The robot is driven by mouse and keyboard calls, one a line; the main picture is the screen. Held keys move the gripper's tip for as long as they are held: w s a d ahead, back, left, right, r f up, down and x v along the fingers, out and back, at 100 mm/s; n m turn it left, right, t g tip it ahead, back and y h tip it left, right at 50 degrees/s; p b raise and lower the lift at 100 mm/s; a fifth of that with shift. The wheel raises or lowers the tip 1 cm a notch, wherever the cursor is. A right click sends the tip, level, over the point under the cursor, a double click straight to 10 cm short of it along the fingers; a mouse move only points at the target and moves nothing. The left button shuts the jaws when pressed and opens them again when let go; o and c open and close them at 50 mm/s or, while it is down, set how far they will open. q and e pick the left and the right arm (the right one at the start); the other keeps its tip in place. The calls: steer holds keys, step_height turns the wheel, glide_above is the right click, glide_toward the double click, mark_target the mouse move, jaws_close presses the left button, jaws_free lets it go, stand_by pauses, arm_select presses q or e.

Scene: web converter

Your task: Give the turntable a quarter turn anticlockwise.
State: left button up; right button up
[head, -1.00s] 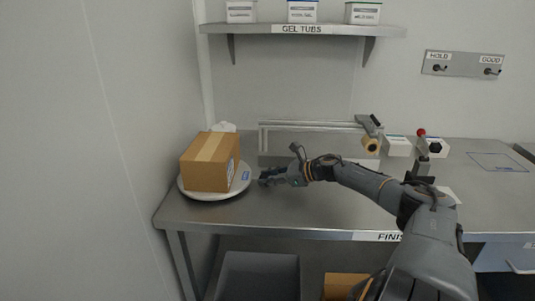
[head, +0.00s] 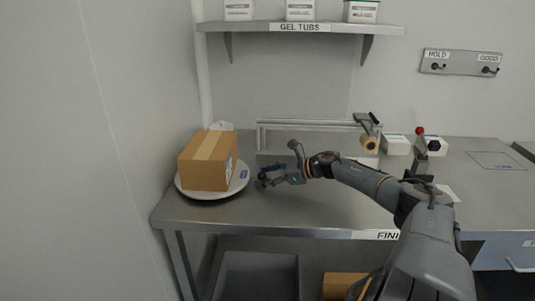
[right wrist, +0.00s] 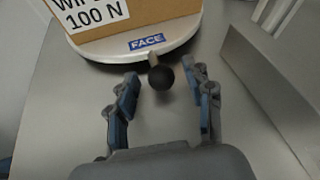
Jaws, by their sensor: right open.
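The turntable (head: 208,194) is a round white disc at the left end of the steel bench, with a brown carton (head: 207,162) on it. In the right wrist view the turntable's rim (right wrist: 115,52) bears a blue FACE label (right wrist: 146,41) and a short peg with a black ball knob (right wrist: 160,77). My right gripper (head: 262,178) is just right of the turntable. In the right wrist view my right gripper (right wrist: 160,82) is open, and the knob appears between its fingertips, with gaps on both sides. My left gripper is out of view.
A grey metal rail or wall (right wrist: 265,85) runs close on the right in the right wrist view. A shelf (head: 300,28) with gel tubs hangs above. A tape dispenser (head: 369,135) stands to the right. The bench's front left is clear.

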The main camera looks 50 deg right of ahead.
steer(key=shift+v, duration=6)
steer(key=shift+r, duration=0.15)
